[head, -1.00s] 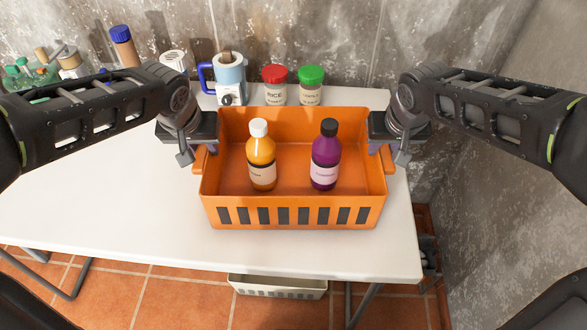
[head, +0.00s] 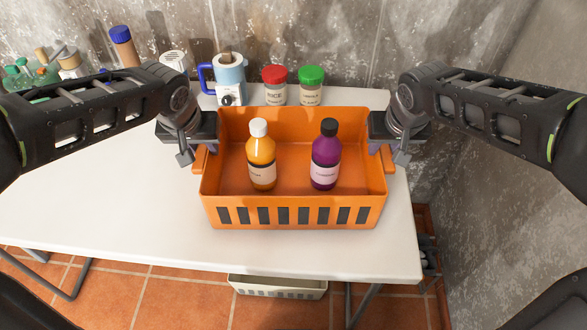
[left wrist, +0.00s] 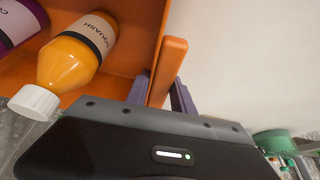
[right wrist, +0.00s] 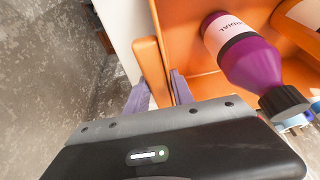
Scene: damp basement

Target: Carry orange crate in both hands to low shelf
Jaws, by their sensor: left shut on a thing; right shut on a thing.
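The orange crate (head: 293,212) is in front of me over the white table, level; I cannot tell whether its base touches the top. An orange squash bottle (head: 262,165) with a white cap and a purple cordial bottle (head: 325,165) with a black cap stand upright in it. My left gripper (head: 206,152) is shut on the crate's left handle, which shows in the left wrist view between the fingers (left wrist: 168,90). My right gripper (head: 382,150) is shut on the right handle, seen in the right wrist view between the fingers (right wrist: 158,90). The low shelf is not clearly visible.
The white table (head: 100,205) is clear to the left. Behind the crate stand a blue blender-like appliance (head: 230,80), a red-lidded jar (head: 275,85) and a green-lidded jar (head: 311,86). A pale basket (head: 278,288) sits below the table's front edge. A wall rises at the right.

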